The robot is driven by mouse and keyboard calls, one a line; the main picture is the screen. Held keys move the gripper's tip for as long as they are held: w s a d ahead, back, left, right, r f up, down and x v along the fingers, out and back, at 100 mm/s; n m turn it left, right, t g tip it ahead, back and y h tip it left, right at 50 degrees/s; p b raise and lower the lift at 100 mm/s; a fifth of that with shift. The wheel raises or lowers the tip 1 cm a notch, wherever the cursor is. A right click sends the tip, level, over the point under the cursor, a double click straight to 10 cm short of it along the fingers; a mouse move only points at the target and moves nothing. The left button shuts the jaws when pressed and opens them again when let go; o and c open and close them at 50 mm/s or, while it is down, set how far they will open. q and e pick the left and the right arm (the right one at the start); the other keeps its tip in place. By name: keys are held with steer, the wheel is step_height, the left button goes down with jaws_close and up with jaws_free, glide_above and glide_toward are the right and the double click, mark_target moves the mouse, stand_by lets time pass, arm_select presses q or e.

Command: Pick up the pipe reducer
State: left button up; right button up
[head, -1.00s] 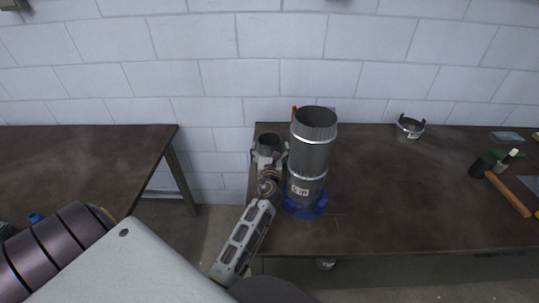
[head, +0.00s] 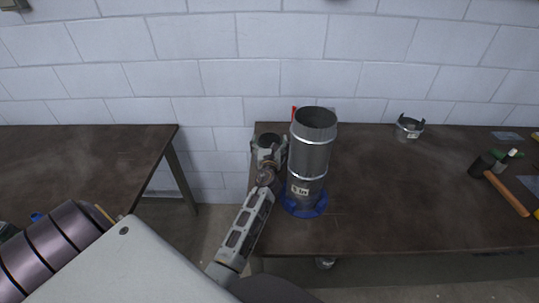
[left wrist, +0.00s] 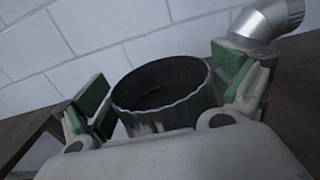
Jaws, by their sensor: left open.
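The pipe reducer, a short round metal ring (head: 269,138), stands at the back left corner of the right-hand table in the head view. In the left wrist view it shows as a dark, open-topped ring (left wrist: 165,100). My left gripper (head: 268,151) is open, with its fingers on either side of the ring. The green-padded fingers (left wrist: 165,90) flank it in the left wrist view, with narrow gaps visible; contact lower down is hidden. My right gripper is not in view.
A tall metal duct (head: 312,155) stands in a blue base (head: 304,204) just right of my left gripper. The table's middle (head: 400,195) is clear.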

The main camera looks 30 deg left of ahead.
arm_select(q)
steer(key=shift+c, duration=0.2)
steer(key=c, duration=1.5)
steer(key=shift+c, duration=0.2)
steer(key=shift+r, duration=0.1)
steer(key=shift+r+p, duration=0.35)
steer(key=shift+r, duration=0.3)
step_height(320, 180, up, 9)
steer(key=p, duration=0.2)
steer(key=shift+f, duration=0.3)
